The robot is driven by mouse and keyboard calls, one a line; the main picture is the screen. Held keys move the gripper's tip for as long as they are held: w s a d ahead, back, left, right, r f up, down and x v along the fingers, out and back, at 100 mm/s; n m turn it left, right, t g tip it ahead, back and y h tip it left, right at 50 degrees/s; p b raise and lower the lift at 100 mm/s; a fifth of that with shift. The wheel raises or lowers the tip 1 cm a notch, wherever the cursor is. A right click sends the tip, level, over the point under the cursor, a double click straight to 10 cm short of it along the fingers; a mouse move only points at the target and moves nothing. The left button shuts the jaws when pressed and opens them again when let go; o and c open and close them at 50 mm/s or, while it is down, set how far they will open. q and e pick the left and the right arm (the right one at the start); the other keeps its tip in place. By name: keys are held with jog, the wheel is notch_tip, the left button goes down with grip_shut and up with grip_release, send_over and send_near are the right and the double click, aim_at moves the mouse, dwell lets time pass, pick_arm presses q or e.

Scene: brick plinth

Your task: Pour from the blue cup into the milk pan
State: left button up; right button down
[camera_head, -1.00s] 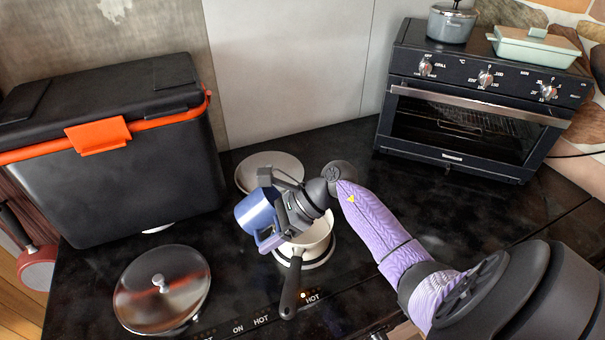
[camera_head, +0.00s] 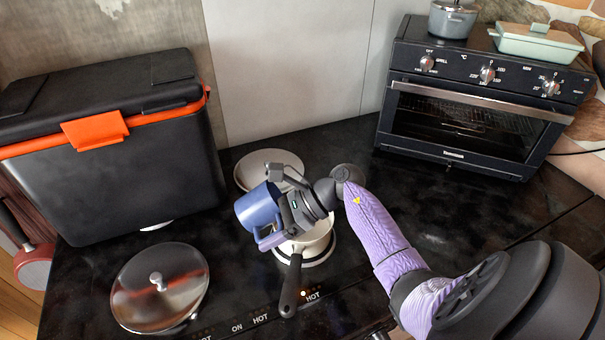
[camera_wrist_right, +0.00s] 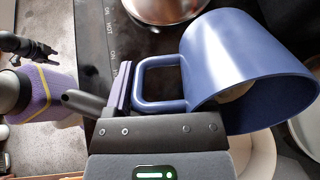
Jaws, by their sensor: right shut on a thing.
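The blue cup (camera_head: 257,207) is held tilted, up and to the left of the milk pan in the head view. My right gripper (camera_head: 281,222) is shut on its handle. In the right wrist view the cup (camera_wrist_right: 215,50) fills the upper right, with its mouth towards the lower right and something pale inside. The cream milk pan (camera_head: 318,240) stands on the hob with its black handle (camera_head: 291,285) towards me. My gripper hides much of its left and far side. No stream shows between cup and pan.
Two pale dishes (camera_head: 250,172) lie behind the cup. A black cool box (camera_head: 120,190) stands at left and an oven (camera_head: 470,130) at back right. The counter (camera_head: 450,215) right of my arm is clear.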

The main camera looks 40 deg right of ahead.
pick_arm(q)
jog(key=shift+d+f, duration=0.25)
pick_arm(e)
jog(key=shift+f+y, duration=0.1)
jog(key=shift+y, duration=0.2)
pick_arm(q)
jog(key=shift+d+f+b, duration=0.2)
jog(key=shift+f+b, duration=0.2)
jog(key=shift+b, duration=0.2)
pick_arm(e)
jog(key=shift+d, duration=0.1)
pick_arm(q)
jog(key=shift+s+f, duration=0.1)
jog(key=shift+f, duration=0.05)
pick_arm(e)
jog(key=shift+t+y, duration=0.3)
pick_arm(q)
jog(key=shift+a+f, duration=0.1)
pick_arm(e)
jog(key=shift+s, duration=0.1)
pick_arm(q)
jog(key=shift+a+f+b, duration=0.35)
jog(key=shift+f+b, duration=0.1)
jog(key=shift+b, duration=0.3)
pick_arm(e)
jog(key=shift+d+r+y, duration=0.1)
jog(key=shift+r+y, duration=0.2)
jog(key=shift+y, duration=0.1)
pick_arm(q)
jog(key=shift+f, duration=0.1)
